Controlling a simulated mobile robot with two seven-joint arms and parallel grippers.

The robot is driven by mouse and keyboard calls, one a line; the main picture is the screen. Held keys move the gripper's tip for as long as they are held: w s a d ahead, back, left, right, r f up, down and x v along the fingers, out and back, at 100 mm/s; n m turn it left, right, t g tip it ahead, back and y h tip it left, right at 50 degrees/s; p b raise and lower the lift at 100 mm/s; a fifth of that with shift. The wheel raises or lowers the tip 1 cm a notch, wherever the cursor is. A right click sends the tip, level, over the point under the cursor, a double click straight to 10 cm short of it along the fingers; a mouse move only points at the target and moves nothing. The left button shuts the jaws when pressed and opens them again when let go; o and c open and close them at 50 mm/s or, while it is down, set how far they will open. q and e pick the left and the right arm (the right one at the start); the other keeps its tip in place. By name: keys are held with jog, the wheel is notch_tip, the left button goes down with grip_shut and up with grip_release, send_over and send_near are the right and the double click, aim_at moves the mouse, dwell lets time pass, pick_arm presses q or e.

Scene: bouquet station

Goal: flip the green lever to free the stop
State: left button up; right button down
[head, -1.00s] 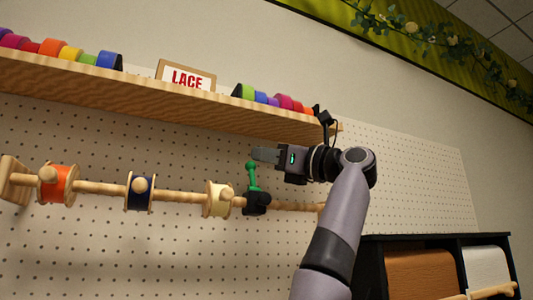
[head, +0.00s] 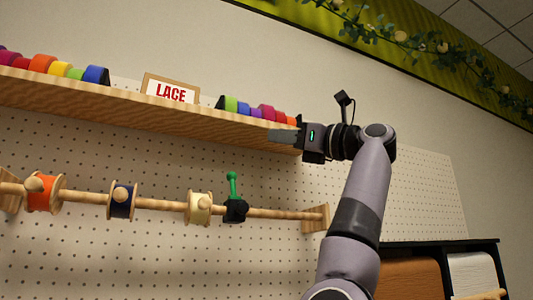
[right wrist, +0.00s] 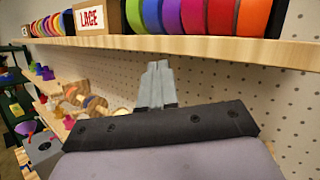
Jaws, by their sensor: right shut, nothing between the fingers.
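The green lever (head: 232,184) has a round knob and stands nearly upright on the black stop (head: 236,210). The stop sits on the wooden rod (head: 273,213), just right of the cream ribbon spool (head: 199,208). My right gripper (head: 272,136) is shut and empty. In the head view it is above and to the right of the lever, apart from it, level with the shelf edge. Its closed fingers also show in the right wrist view (right wrist: 156,85), where I cannot make out the lever. My left gripper is not in view.
A wooden shelf (head: 130,112) with coloured ribbon rolls and a LACE sign (head: 170,91) runs close by my right gripper. An orange spool (head: 43,193) and a navy spool (head: 122,201) also hang on the rod. A pegboard is behind; a dark cabinet (head: 440,247) stands lower right.

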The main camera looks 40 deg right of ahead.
jog(key=s+r, duration=0.1)
jog(key=s+d+r, duration=0.1)
jog(key=s, duration=0.1)
jog(key=shift+s+d+r, duration=0.15)
jog(key=shift+s+d, duration=0.05)
jog(key=shift+s, duration=0.05)
dwell(0.5)
